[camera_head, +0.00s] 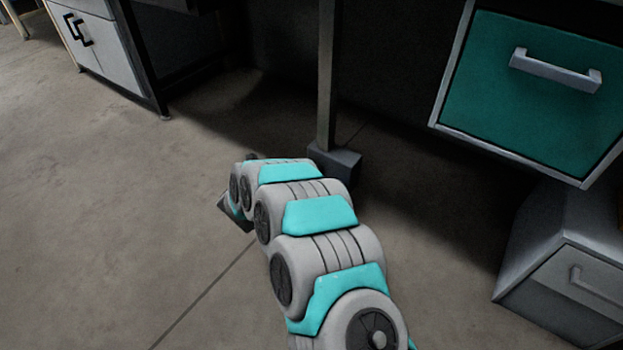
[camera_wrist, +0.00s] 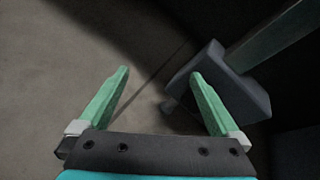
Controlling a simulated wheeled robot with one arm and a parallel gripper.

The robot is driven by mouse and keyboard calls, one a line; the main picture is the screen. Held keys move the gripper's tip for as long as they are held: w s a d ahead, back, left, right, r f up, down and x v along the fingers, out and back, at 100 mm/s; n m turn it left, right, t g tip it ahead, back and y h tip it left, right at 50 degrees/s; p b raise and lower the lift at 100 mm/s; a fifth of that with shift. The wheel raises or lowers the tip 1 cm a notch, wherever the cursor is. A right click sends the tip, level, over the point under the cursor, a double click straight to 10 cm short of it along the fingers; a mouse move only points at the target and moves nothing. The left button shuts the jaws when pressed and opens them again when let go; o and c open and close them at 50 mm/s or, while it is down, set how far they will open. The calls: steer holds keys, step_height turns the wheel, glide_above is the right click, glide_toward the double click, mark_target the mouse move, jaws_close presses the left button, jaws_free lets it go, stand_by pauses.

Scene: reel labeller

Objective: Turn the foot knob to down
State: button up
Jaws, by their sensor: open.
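The block sits on the floor at the foot of a metal post (camera_wrist: 275,40). My gripper (camera_wrist: 158,74) is open and empty. In the head view the block (camera_head: 347,166) shows just beyond my arm. The knob is hidden there, and I cannot make out the fingers.
A teal drawer (camera_head: 530,95) with a grey handle hangs at the right, above a grey drawer unit (camera_head: 570,270) on the floor. A white cabinet (camera_head: 95,45) stands at the back left. The concrete floor (camera_head: 110,200) at the left is clear. The area behind the post is dark.

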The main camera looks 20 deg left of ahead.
steer(key=s+d+f+m+t+h+b, duration=0.1)
steer(key=s+d+f+m+t+h, duration=0.3)
steer(key=d+m+h, duration=0.15)
steer(key=x, duration=0.8)
steer(key=shift+d+m, duration=0.4)
steer(key=shift+m, duration=0.05)
steer(key=shift+s, duration=0.15)
steer(key=shift+c, duration=0.2)
steer(key=c, duration=1.3)
